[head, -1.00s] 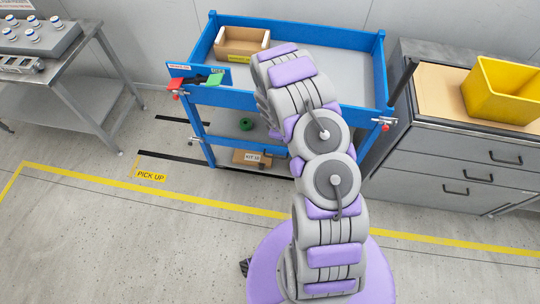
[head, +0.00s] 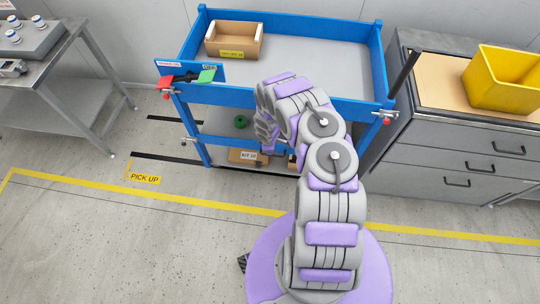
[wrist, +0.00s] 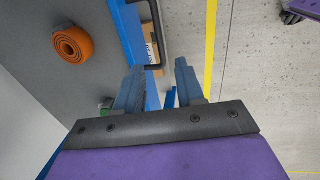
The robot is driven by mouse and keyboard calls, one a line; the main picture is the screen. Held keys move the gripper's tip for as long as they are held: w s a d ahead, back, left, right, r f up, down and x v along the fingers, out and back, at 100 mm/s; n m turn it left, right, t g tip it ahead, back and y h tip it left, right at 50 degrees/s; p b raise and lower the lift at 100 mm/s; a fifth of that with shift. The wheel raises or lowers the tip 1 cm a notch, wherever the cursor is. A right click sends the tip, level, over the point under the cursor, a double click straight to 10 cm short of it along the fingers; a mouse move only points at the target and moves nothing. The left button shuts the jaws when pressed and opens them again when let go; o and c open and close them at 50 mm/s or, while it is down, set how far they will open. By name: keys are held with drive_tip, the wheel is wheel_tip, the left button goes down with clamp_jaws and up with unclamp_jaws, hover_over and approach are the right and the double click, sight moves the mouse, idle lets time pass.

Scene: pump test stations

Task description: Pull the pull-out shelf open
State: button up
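The pull-out shelf (head: 216,122) is the grey middle level of the blue cart, with a blue front edge. In the wrist view its grey surface (wrist: 38,80) and blue front fill the left side. A dark bar handle (wrist: 158,35) stands out from the blue front. My gripper (wrist: 157,68) is open and empty, its two fingers pointing towards the handle. The handle lies just beyond the fingertips, apart from them as far as I can see. In the head view my arm hides the handle and most of the gripper.
An orange coil (wrist: 76,44) and a green roll (head: 241,122) lie on the shelf. A box (head: 243,156) labelled KIT sits below. An open cardboard box (head: 233,42) is on the cart top. Drawers (head: 445,160) stand right, a steel table (head: 70,105) left. The floor in front is clear.

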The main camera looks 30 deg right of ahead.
drive_tip(key=f, duration=0.3)
drive_tip(key=w+f+b, duration=0.1)
drive_tip(key=f, duration=0.2)
drive_tip(key=d+f+b, duration=0.1)
drive_tip(key=f, duration=0.2)
drive_tip(key=shift+w, duration=0.25)
clamp_jaws()
idle(0.4)
